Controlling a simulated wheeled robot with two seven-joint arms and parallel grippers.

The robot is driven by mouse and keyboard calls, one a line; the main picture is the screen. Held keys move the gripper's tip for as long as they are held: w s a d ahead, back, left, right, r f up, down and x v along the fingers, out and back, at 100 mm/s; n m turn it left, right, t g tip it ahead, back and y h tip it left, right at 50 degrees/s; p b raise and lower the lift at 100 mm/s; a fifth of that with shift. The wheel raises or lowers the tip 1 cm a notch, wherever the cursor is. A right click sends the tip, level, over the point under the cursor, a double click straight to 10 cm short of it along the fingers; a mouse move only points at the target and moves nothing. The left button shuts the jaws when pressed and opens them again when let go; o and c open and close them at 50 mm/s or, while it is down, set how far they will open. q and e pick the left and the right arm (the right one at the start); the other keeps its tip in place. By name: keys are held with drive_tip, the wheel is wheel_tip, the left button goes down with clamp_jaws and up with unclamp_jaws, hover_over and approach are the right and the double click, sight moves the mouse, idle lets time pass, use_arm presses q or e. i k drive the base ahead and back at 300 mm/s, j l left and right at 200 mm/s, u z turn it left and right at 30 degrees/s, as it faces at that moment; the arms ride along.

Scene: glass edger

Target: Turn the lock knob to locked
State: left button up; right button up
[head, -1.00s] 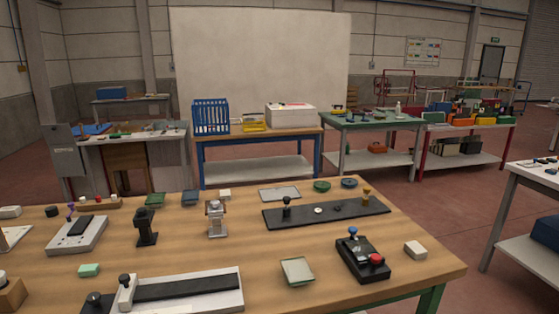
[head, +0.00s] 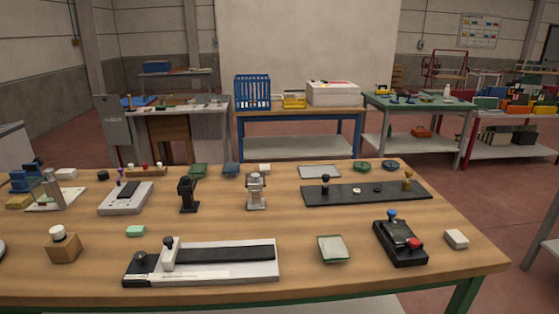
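Neither of my grippers is in view. Several knobbed devices stand on the wooden table, and I cannot tell for sure which knob is the lock knob. A white base with a long black strip (head: 222,254) carries an upright knob (head: 169,253) near its left end, with a small dark knob (head: 139,258) beside it. No lock marking is readable.
The wooden table (head: 200,220) also holds a shallow green-rimmed dish (head: 333,249), a white block (head: 456,239), a wooden block with a white knob (head: 62,246), a metal fixture (head: 256,191) and a black stand (head: 188,195). Other benches stand behind, across open floor.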

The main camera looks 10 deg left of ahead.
sight(140, 257)
drive_tip(key=u, duration=1.25)
